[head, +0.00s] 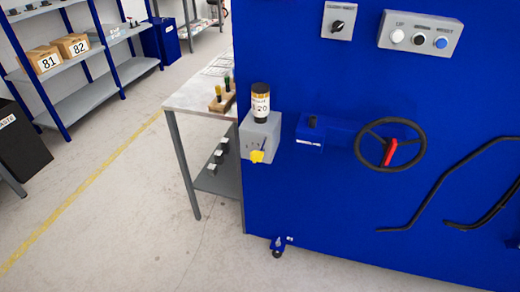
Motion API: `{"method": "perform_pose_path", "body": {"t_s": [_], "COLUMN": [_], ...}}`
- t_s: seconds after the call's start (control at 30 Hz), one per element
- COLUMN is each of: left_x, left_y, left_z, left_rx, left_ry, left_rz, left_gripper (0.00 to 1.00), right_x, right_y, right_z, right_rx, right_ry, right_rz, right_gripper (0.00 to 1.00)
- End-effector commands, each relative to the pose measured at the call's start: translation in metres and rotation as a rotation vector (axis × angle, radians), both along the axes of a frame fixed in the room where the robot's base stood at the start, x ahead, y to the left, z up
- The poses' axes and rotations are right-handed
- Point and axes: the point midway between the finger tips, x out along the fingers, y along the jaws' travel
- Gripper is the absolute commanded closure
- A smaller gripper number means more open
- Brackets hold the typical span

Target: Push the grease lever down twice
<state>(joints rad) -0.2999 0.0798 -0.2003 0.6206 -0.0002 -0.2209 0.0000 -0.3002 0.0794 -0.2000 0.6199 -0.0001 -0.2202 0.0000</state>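A small grey box (260,136) is mounted on the left edge of the blue machine panel. A jar with a dark lid and a yellowish band (260,101) stands on top of it. A yellow lever end (257,156) sticks out at the lower front of the box and looks like the grease lever. Its exact angle is hard to tell at this size. Neither of my grippers shows in the head view, and nothing is seen touching the lever.
Right of the box, the blue machine (330,215) carries a black handwheel (362,148) with a red handle, black bent bars (437,195) and button boxes (420,34). A work table (190,100) stands behind to the left. The floor (120,220) at left is clear.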

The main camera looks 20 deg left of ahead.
Motion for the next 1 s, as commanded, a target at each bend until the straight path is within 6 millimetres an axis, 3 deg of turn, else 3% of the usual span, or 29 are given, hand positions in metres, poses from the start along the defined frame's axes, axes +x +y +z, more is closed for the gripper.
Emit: {"method": "perform_pose_path", "body": {"t_s": [0.1,1.0], "left_x": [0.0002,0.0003], "left_y": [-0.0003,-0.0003], "left_z": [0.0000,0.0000], "left_rx": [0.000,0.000], "left_ry": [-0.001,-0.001], "left_rz": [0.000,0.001], "left_gripper": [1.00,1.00], "right_x": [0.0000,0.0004], "right_y": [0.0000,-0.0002], "right_z": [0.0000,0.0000], "right_rx": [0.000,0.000], "right_ry": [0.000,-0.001], "right_rz": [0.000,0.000], "right_gripper": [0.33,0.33]}}
